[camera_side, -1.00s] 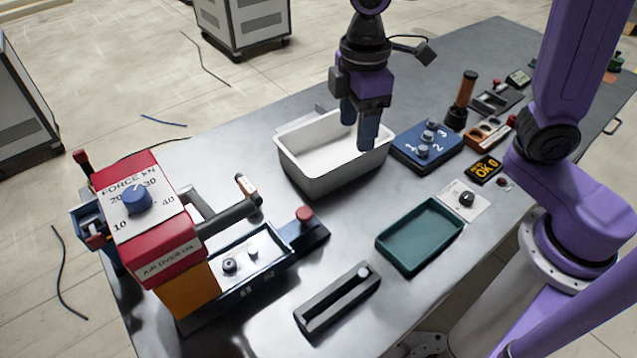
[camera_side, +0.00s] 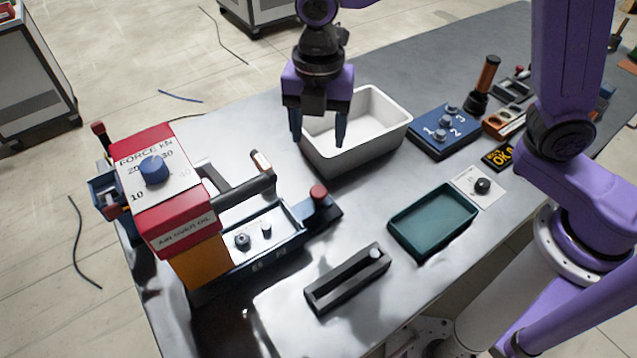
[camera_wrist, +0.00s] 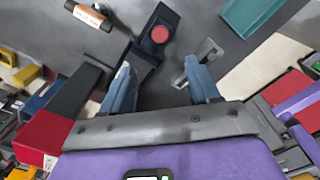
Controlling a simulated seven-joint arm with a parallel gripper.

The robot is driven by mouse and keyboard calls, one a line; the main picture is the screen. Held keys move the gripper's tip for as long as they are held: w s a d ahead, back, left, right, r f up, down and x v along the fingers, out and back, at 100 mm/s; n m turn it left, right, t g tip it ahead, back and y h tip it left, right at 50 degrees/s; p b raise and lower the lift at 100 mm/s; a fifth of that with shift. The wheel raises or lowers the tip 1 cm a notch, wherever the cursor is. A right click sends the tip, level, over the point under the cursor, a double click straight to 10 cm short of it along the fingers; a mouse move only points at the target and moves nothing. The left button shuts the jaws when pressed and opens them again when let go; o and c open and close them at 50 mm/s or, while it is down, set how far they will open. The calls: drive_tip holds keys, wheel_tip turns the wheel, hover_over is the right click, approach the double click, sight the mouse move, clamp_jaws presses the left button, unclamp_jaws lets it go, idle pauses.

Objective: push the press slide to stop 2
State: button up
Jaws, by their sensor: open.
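The press (camera_side: 185,205) stands at the left of the table, with a red head and a "FORCE kN" dial. Its blue slide (camera_side: 322,206) sticks out to the right of the press and carries a red knob (camera_side: 318,192). In the wrist view the red knob (camera_wrist: 160,34) shows just beyond my fingertips, and part of the red press head (camera_wrist: 42,138) shows at lower left. My gripper (camera_side: 318,139) is open and empty, pointing down above the table, behind the knob. In the wrist view my gripper (camera_wrist: 158,68) has its fingers apart. I cannot read any stop marks.
A white bin (camera_side: 372,158) stands close behind and right of my gripper. The press lever (camera_side: 262,162) reaches toward the slide. Bare table surrounds the slotted block.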

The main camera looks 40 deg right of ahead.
sight(319, 191)
wheel_tip(319, 191, down, 14)
drive_tip(key=shift+f, duration=0.1)
idle(0.4)
